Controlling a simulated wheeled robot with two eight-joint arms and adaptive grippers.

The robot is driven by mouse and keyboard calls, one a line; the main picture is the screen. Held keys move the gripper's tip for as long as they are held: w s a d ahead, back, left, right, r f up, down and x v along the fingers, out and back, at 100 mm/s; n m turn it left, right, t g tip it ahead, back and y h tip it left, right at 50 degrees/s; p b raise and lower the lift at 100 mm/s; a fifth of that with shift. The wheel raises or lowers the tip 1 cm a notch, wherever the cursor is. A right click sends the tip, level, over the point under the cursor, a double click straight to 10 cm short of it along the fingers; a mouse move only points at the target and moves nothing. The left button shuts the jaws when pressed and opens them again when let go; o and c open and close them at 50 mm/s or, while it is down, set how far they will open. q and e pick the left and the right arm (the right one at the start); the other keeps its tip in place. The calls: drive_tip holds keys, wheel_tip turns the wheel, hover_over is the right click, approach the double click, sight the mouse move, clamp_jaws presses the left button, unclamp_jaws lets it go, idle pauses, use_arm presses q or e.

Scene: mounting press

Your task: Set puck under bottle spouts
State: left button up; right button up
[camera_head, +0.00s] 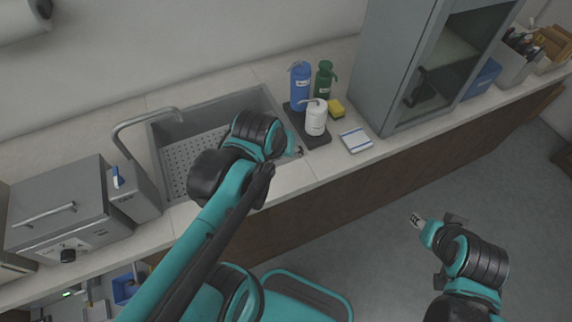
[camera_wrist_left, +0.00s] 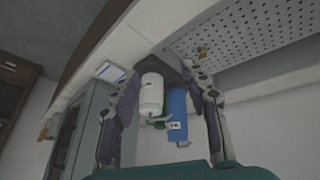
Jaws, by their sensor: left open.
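A white bottle (camera_head: 316,119), a blue bottle (camera_head: 300,90) and a green bottle (camera_head: 323,82) with bent spouts stand on a black tray (camera_head: 321,141) beside the sink. The left wrist view shows the white bottle (camera_wrist_left: 151,94) and blue bottle (camera_wrist_left: 177,118) upside down between my fingers; the green one is mostly hidden. My left gripper (camera_head: 297,150) is over the sink's right edge, left of the tray. Its fingers are spread, with an open gap (camera_wrist_left: 165,82). A small brownish thing (camera_wrist_left: 203,53) shows by the sink; I cannot tell whether it is the puck. My right gripper (camera_head: 417,220) is over the floor.
The sink (camera_head: 185,160) has a perforated bottom and a tap (camera_head: 140,118). A yellow sponge (camera_head: 336,108) and a white-and-blue pad (camera_head: 355,140) lie right of the bottles. A tall grey cabinet (camera_head: 397,75) stands further right. A grey machine (camera_head: 60,212) is at left.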

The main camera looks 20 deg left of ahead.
use_arm(q)
drive_tip(key=s+m, duration=0.1)
drive_tip(key=s+d+f+m+t, duration=0.1)
drive_tip(key=s+m, duration=0.1)
drive_tip(key=shift+d+f+m, duration=0.3)
drive_tip(key=shift+d+m, duration=0.1)
